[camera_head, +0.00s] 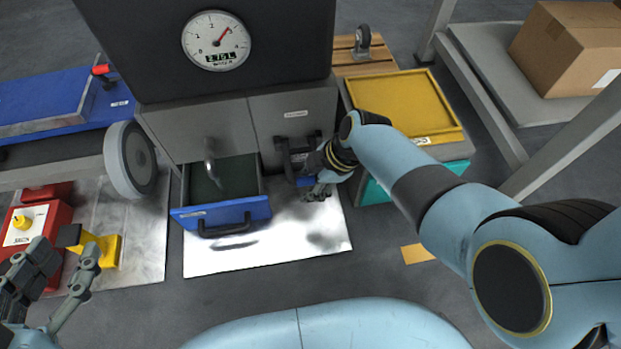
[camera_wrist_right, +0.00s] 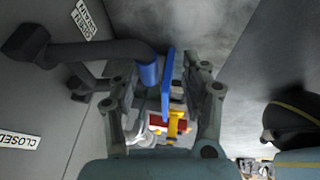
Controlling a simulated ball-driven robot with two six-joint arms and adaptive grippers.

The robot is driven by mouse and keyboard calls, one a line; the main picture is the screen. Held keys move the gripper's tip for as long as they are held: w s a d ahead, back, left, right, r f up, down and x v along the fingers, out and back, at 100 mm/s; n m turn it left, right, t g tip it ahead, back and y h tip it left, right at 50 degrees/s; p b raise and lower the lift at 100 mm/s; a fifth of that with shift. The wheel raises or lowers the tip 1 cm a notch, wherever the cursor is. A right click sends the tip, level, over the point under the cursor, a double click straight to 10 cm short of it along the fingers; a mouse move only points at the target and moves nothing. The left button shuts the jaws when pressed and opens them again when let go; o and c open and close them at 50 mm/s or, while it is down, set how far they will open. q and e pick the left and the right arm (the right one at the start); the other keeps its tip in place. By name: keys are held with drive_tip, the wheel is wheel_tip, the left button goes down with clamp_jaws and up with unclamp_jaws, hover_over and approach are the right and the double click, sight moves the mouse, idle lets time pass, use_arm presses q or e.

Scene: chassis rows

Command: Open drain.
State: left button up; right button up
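The drain lever (camera_wrist_right: 95,50) is a dark bent bar on a grey panel, with a blue grip (camera_wrist_right: 148,73) at its end. Labels beside it read DRAIN (camera_wrist_right: 85,18) and CLOSED (camera_wrist_right: 20,139). My right gripper (camera_wrist_right: 160,105) is open, and the blue grip shows between its spread fingers; I cannot tell whether they touch it. In the head view my right gripper (camera_head: 322,190) is beside the blue grip (camera_head: 305,181), low on the grey cabinet's right part, and partly hides the lever. My left gripper (camera_head: 65,268) is open and empty at the lower left.
An open blue-fronted drawer (camera_head: 185,217) stands left of the lever under a tap (camera_head: 209,165). A dial gauge (camera_head: 216,41) is above. A yellow-topped box (camera_head: 405,100) is right of the cabinet. A red box (camera_head: 50,225) and yellow block (camera_head: 108,248) lie left.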

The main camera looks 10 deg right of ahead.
drive_tip(key=shift+w+r, duration=0.1)
drive_tip(key=shift+w, duration=0.05)
drive_tip(key=shift+d+r, duration=0.1)
drive_tip(key=shift+r, duration=0.25)
drive_tip(key=v, duration=1.1)
